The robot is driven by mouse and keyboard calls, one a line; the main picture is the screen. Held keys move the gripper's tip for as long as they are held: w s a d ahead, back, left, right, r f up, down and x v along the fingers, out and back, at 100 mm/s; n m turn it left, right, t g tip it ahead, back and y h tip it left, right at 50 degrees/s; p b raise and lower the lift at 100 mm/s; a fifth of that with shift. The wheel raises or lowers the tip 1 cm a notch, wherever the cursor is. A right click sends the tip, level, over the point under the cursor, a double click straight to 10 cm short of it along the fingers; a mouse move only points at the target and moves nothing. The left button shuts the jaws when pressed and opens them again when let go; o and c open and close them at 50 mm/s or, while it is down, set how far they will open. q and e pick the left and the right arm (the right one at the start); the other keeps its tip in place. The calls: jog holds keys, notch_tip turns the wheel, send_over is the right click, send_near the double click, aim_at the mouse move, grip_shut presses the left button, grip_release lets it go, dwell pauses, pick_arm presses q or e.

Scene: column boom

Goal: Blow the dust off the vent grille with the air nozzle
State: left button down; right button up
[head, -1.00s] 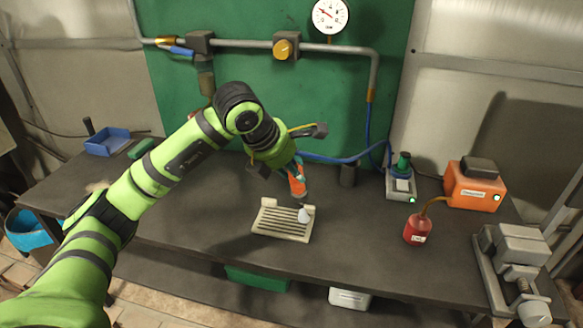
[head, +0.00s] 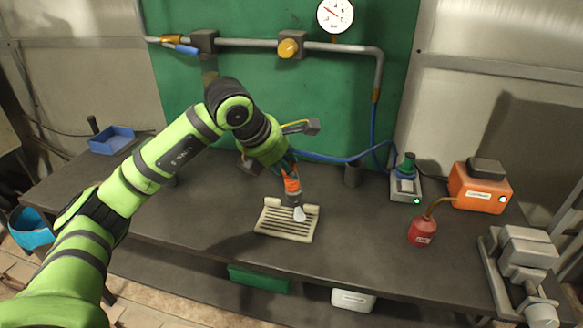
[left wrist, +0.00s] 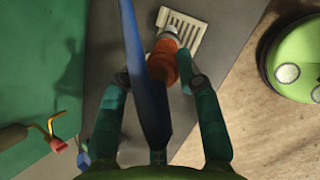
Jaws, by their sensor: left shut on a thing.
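The air nozzle (head: 292,185) has an orange body, a grey collar and a pale tip. My left gripper (head: 290,177) is shut on it and holds it pointing down, slightly tilted, over the vent grille. The cream, slatted vent grille (head: 272,229) lies on the dark bench. The pale tip overlaps its slats in the head view; I cannot tell the exact gap. In the left wrist view, the gripper fingers (left wrist: 160,80) flank the orange nozzle (left wrist: 164,62), which partly hides the grille (left wrist: 190,28). Dust is too small to make out. My right gripper is not in view.
A blue hose (head: 330,159) runs behind the gripper and crosses the left wrist view (left wrist: 143,90). On the right are a red can (head: 422,231), an orange box (head: 480,189) and a grey vise (head: 522,252). A blue tray (head: 110,140) stands far left. The bench left of the grille is clear.

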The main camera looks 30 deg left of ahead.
pick_arm(q)
jog(key=shift+s+a+b, duration=0.25)
jog(key=shift+a+b, duration=0.1)
jog(key=shift+a, duration=0.75)
dwell(0.3)
jog(key=shift+s+a+b, duration=0.25)
jog(key=shift+a+b, duration=0.15)
jog(key=shift+a, duration=0.7)
jog(key=shift+s+a+b, duration=0.25)
jog(key=shift+a+b, duration=0.15)
jog(key=shift+a, duration=0.7)
notch_tip(320, 180, up, 6)
jog(key=p, duration=0.5)
jog(key=shift+d, duration=0.1)
dwell(0.5)
